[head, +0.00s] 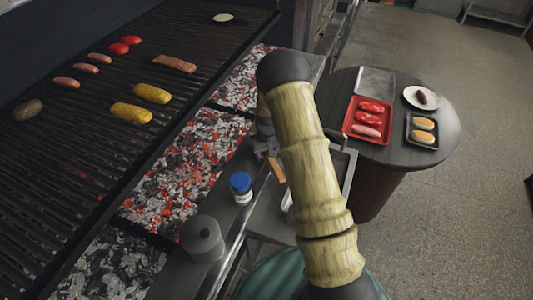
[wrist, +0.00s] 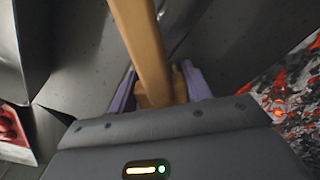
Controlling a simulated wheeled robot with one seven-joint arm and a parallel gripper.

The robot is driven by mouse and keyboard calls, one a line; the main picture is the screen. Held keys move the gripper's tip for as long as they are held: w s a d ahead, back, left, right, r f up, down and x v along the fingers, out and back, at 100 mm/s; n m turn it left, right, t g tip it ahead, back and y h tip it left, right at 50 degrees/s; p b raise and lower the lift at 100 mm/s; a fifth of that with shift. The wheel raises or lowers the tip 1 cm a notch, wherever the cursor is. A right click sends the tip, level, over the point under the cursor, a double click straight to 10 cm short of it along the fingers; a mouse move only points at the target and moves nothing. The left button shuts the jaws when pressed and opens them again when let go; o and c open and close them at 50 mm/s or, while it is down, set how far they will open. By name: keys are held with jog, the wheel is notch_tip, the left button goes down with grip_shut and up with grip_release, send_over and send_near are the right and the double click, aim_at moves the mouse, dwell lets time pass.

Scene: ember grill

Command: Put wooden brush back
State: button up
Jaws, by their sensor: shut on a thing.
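The wooden brush (wrist: 146,45) is a tan wooden bar in the wrist view. It runs up from between my gripper's (wrist: 160,88) purple fingers, which are shut on it. In the head view part of the brush (head: 276,169) shows as a short tan piece beside my arm, over the metal ledge between the coals and the round table. My gripper (head: 266,148) is mostly hidden behind my arm there. The brush's far end is out of the wrist view, and I cannot tell whether it touches anything.
Hot coals (head: 180,175) glow left of the ledge, below the grill grate (head: 60,140) with sausages and corn. A blue-capped shaker (head: 241,187) and a grey lidded pot (head: 202,238) stand nearby. A metal tray (head: 347,170) lies right of my arm. The round table (head: 440,100) holds food trays.

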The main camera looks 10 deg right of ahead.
jog(key=shift+f, duration=0.1)
jog(key=o, duration=0.9)
jog(key=shift+o, duration=0.2)
jog(key=r+b, duration=0.1)
jog(key=r, duration=0.7)
jog(key=r+b, duration=0.1)
jog(key=r, duration=0.3)
jog(key=shift+s+r+b, duration=0.1)
jog(key=shift+s+b, duration=0.2)
